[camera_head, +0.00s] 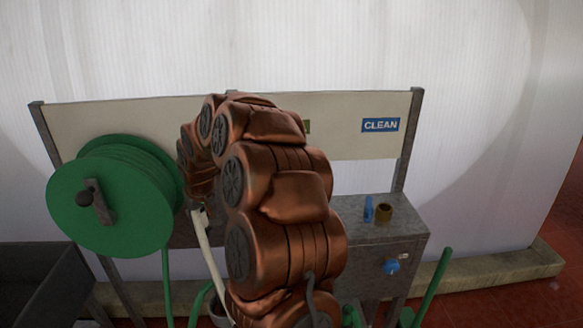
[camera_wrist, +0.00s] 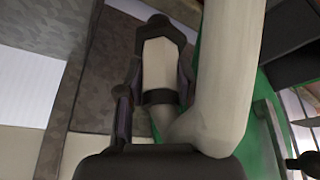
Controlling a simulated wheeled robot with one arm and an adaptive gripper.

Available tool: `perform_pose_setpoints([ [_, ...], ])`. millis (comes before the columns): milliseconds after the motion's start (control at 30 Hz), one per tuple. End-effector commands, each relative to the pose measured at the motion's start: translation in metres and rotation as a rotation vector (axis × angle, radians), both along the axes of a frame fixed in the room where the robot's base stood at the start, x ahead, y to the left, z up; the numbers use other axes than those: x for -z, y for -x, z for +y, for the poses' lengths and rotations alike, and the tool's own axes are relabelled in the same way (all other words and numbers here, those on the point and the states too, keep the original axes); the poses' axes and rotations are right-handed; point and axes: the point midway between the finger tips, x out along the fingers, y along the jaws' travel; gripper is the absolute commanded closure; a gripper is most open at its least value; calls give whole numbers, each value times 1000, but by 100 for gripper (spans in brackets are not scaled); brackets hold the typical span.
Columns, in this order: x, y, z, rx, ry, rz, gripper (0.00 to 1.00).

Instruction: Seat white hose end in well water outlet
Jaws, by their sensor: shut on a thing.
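My gripper (camera_head: 200,207) is left of my copper arm, near the green reel, and small in the head view. In the wrist view its dark fingers (camera_wrist: 158,90) are shut on the white hose end (camera_wrist: 160,62), which has a dark tip. The white hose (camera_head: 210,255) hangs down from the gripper in the head view. In the wrist view a thick white hose length (camera_wrist: 226,75) loops up at the right. I cannot make out the well water outlet; my arm hides the board's middle, where only a sliver of an olive sign (camera_head: 307,126) shows.
A green hose reel (camera_head: 105,205) stands left. A grey metal box (camera_head: 385,240) at the right has a brass fitting (camera_head: 384,211) and a blue knob (camera_head: 391,267). A blue CLEAN sign (camera_head: 380,125) is on the board (camera_head: 345,145). A dark trough (camera_head: 40,285) is at lower left.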

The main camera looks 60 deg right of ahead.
Motion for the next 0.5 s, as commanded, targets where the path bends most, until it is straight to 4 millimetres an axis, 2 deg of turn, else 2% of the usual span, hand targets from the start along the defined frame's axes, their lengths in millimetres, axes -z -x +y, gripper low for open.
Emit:
perform_pose_setpoints([
  [33,-11,9,-23,34,-1,-2,99],
  [200,-37,46,-93,125,-3,-2,99],
  [400,-63,101,-162,224,-8,-1,99],
  [500,-73,126,-187,262,-11,1,99],
])
